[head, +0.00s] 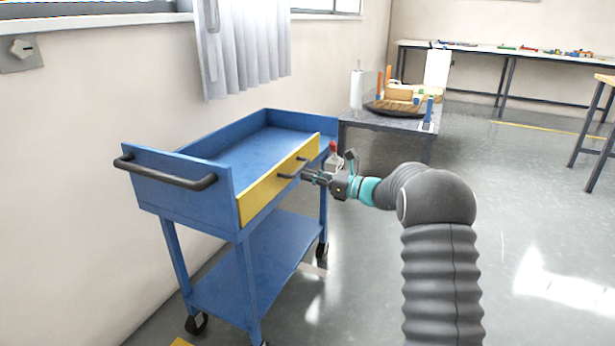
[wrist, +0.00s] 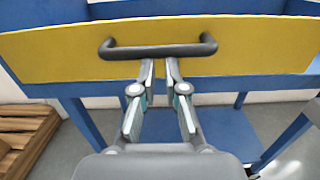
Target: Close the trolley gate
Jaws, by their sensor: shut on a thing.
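The blue trolley (head: 180,185) stands left of centre against the wall in the head view. Its yellow gate (head: 262,192) stands upright along the long side of the top tray, facing my arm. I cannot tell whether it is fully flush with the tray's ends. In the wrist view the gate (wrist: 60,55) spans the picture, with a dark bar handle (wrist: 125,51) across its middle. My gripper (head: 306,175) is at this handle from the front. In the wrist view my gripper (wrist: 161,66) has its fingertips close together at the bar, shut on the gate handle.
The trolley has a black push handle (head: 165,178) at its left end and a lower shelf (head: 235,275). Behind it a dark table (head: 385,121) carries blocks and a dark tray. Grey floor (head: 540,220) is clear on the right. Wooden slats (wrist: 22,140) lie lower left in the wrist view.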

